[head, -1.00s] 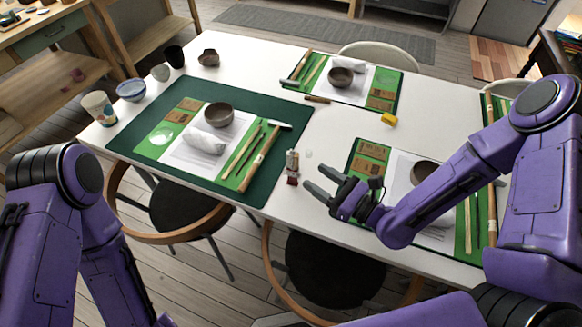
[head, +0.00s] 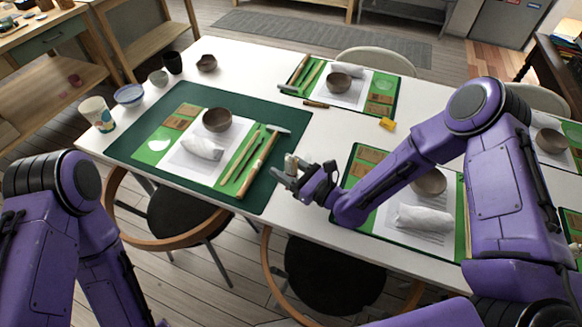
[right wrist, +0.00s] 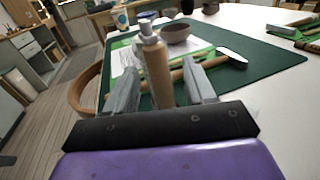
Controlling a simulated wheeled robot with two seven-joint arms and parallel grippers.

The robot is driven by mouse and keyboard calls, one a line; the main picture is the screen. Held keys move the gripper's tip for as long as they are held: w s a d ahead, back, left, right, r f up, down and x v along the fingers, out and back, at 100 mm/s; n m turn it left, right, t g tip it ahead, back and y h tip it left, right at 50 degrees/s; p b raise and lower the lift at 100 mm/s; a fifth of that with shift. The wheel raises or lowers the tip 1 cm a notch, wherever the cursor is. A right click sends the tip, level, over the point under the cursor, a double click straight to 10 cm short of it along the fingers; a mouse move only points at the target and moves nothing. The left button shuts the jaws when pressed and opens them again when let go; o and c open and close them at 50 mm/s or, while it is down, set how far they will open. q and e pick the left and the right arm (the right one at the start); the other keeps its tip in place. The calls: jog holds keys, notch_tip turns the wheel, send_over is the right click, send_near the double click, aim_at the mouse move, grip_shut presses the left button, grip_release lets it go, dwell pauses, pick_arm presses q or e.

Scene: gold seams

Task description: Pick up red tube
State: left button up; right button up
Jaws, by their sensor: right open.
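A slim upright tube (right wrist: 157,70) stands between my right gripper's fingers in the right wrist view. It looks tan there, with a pale grey neck and top; I see no clear red on it. In the head view only its pale upper part (head: 290,159) shows, and the fingers hide the rest. My right gripper (head: 288,174) is open at the table's front edge, with one finger on each side of the tube. I cannot tell whether either finger touches it. My left arm shows at the left, but its gripper is out of view.
A dark green mat (head: 140,124) with a bowl (head: 217,119), white cloth (head: 203,148) and tools lies just left of the gripper. Another place setting lies under my right forearm. A yellow block (head: 387,124) sits farther back. Chairs stand at the front edge.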

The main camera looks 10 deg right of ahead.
aim_at(288, 158)
jog(key=shift+d, duration=0.1)
grip_shut()
jog(key=shift+r, duration=0.3)
jog(key=r, duration=0.3)
jog(key=shift+w+d+b, duration=0.1)
jog(key=shift+w+b, duration=0.15)
jog(key=shift+b, duration=0.1)
jog(key=w+d+r+b, duration=0.1)
jog(key=w+d+r, duration=0.6)
jog(key=w+r, duration=0.2)
jog(key=shift+w+d+r, duration=0.2)
jog(key=shift+w+d, duration=0.2)
jog(key=shift+w, duration=0.55)
